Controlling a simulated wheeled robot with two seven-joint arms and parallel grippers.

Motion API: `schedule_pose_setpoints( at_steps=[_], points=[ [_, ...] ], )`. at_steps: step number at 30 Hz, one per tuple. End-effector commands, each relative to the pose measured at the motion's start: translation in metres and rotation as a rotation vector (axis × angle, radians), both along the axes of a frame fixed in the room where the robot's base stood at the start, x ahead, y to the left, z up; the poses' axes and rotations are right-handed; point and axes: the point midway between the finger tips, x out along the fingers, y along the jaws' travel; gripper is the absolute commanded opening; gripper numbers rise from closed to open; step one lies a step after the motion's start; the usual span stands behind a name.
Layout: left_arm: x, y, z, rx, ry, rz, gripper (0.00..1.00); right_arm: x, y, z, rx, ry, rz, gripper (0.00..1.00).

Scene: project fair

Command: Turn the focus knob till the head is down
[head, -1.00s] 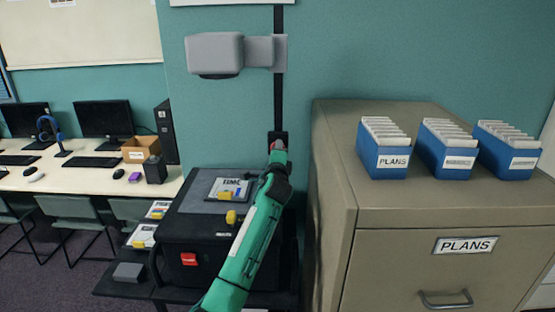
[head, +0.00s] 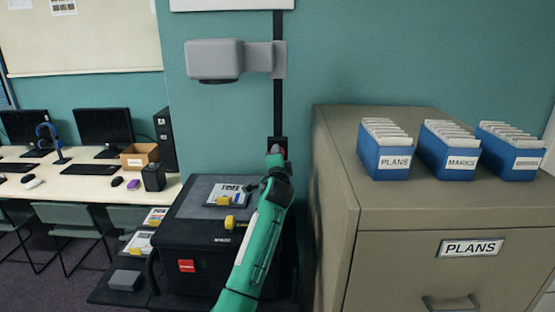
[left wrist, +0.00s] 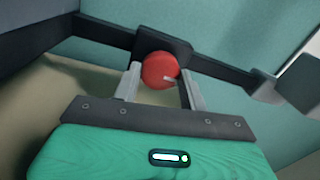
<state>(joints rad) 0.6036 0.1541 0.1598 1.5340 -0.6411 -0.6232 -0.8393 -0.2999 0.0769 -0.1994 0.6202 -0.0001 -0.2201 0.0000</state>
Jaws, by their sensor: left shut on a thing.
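A red focus knob (left wrist: 158,70) with a pale mark sits on a dark block on the black column, seen in the left wrist view. My left gripper (left wrist: 160,82) has its two fingers on either side of the knob and is shut on it. In the head view my left gripper (head: 276,152) is at the block on the black column (head: 278,100), and the arm hides most of the knob. The grey head (head: 214,60) is high on the column, on a bracket. My right gripper is not in view.
A black case (head: 200,245) with papers on top stands below the column. A filing cabinet (head: 400,215) with blue file boxes (head: 385,160) is close on the right. A desk (head: 90,185) with monitors is at the left.

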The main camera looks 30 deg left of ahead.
Motion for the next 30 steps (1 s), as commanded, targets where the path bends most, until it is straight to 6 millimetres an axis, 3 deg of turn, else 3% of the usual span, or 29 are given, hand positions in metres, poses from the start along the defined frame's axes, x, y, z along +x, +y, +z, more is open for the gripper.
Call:
schedule_pose_setpoints(
  at_steps=[3,4,7,20,30],
  points=[
    [0.000,0.000,-0.002,-0.003,0.002,0.000,0.20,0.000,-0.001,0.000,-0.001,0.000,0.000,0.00],
    [0.000,0.000,-0.002,-0.003,0.002,0.000,0.44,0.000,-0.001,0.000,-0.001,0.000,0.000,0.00],
    [0.000,0.000,-0.001,-0.002,0.001,0.001,0.64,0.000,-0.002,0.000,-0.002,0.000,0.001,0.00],
    [-0.006,-0.004,-0.003,0.000,0.001,0.000,0.64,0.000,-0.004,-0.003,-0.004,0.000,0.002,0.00],
    [-0.055,-0.036,-0.008,0.000,0.000,-0.001,0.64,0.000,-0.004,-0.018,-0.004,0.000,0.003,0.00]
  ],
)
